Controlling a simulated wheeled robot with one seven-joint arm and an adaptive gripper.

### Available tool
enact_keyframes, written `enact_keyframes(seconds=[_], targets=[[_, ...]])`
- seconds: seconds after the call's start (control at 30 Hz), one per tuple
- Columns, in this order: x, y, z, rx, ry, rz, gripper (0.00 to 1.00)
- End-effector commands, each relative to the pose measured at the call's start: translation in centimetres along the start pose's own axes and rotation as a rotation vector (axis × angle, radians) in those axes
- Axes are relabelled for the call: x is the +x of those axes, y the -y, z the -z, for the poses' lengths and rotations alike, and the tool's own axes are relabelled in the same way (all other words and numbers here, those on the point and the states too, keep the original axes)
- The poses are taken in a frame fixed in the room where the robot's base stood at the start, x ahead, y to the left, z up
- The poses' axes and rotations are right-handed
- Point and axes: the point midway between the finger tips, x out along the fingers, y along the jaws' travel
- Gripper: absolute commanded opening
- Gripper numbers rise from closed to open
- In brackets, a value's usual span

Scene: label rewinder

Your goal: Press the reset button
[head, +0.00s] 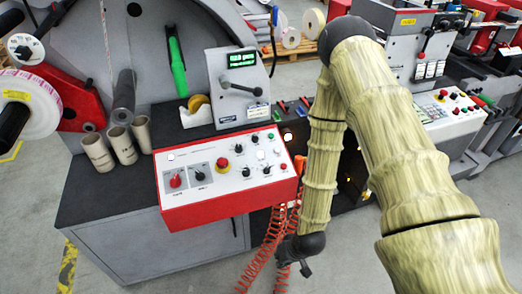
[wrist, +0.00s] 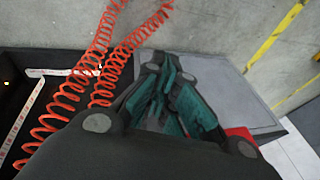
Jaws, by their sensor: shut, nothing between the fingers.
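The control panel is a red box (head: 230,204) with a white top face, in the middle of the head view. In the wrist view my gripper (wrist: 160,68) shows teal fingers, shut and empty. A small red patch shows behind them.
Coiled red hoses (head: 268,245) hang beside my gripper and cross the wrist view. Cardboard cores (head: 97,152) stand left of the panel. A grey display unit (head: 242,84) with a lever stands behind it. Grey floor is open in front.

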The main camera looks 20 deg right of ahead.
Motion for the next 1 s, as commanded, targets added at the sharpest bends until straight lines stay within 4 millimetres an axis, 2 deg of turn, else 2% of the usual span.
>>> enact_keyframes(seconds=[0.03,0.2,0.37,0.6,0.7,0.8,1.0], targets=[[-1.0,0.7,2.9,0.007,-0.042,0.031,0.0],[-3.5,2.6,11.4,0.005,-0.17,0.128,0.0],[-6.7,3.7,18.9,-0.002,-0.284,0.204,0.0],[-13.0,4.5,29.1,-0.024,-0.45,0.294,0.0],[-15.6,4.4,32.6,-0.032,-0.511,0.321,0.0],[-17.7,4.3,35.2,-0.042,-0.557,0.34,0.0],[-19.9,4.2,37.7,-0.052,-0.604,0.359,0.0]])
